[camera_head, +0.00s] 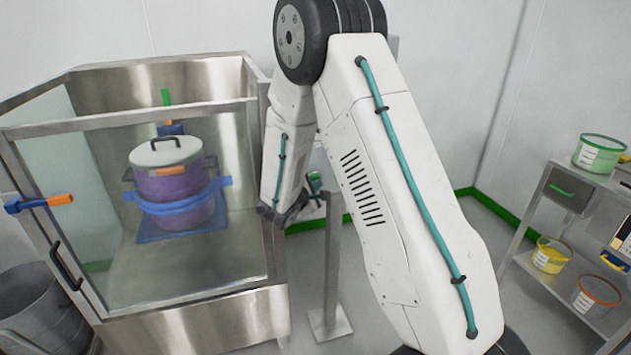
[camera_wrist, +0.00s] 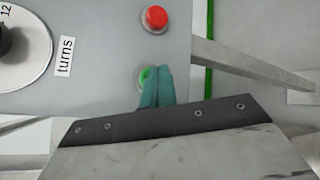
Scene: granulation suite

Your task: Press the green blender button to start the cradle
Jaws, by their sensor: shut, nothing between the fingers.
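In the wrist view, the green button (camera_wrist: 143,77) sits on a grey control panel (camera_wrist: 100,80). My gripper (camera_wrist: 157,75) is shut and empty, its teal fingertips over the button and hiding much of it. I cannot tell whether they touch it. In the head view, my gripper (camera_head: 314,183) is at the post right of the blender enclosure, small and partly hidden by my arm. The cradle (camera_head: 180,205) is blue and holds a purple drum (camera_head: 172,183) with a pale lid behind the closed clear front.
A red button (camera_wrist: 155,18) is above the green one on the panel. A dial (camera_wrist: 18,45) and a "turns" label (camera_wrist: 65,57) are at left. A metal post (camera_head: 331,270) stands beside the enclosure (camera_head: 190,325). A shelf (camera_head: 545,275) with several tubs is at right.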

